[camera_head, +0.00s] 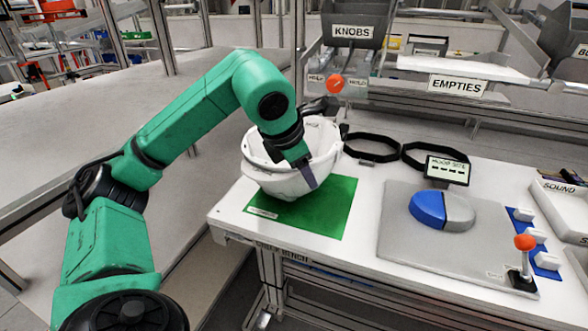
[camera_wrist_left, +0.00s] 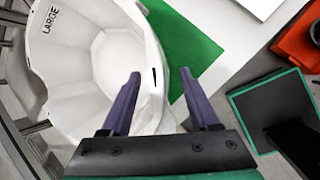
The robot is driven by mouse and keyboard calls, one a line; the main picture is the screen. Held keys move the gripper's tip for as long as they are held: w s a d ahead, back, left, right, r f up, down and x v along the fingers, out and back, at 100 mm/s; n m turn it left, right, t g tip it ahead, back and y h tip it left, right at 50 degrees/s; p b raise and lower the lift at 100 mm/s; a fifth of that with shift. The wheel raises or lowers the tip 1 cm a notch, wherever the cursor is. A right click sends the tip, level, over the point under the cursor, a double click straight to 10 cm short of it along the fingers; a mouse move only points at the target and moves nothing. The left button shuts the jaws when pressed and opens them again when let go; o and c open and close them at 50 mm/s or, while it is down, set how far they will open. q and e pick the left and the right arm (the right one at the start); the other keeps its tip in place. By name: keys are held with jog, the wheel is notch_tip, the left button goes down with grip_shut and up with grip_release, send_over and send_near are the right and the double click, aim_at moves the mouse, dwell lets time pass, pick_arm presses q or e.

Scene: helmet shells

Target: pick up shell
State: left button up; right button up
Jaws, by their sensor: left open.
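The white helmet shell (camera_head: 283,183) sits open side up on the green mat (camera_head: 336,215) at the left of the bench. In the left wrist view the shell (camera_wrist_left: 92,45) shows its hollow inside and the word LARGE near its rim. My left gripper (camera_head: 306,174) is at the shell's near right side. In the left wrist view my left gripper (camera_wrist_left: 158,84) is open, with one finger over the shell's inside and the other beyond its outer wall. The wall's edge appears between the fingers; I cannot tell whether they touch it. My right gripper is not in view.
Two black bands (camera_head: 372,148) lie behind the mat. A grey board (camera_head: 393,240) with a blue and grey dome (camera_head: 441,211) and a red-knobbed lever (camera_head: 524,243) is to the right. Racks labelled KNOBS and EMPTIES (camera_head: 457,85) stand behind. The bench's front edge is close to the mat.

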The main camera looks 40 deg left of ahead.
aim_at(309, 189)
pick_arm(q)
jog(key=x, duration=0.4)
jog(key=shift+f, duration=0.15)
grip_shut()
dwell(1.1)
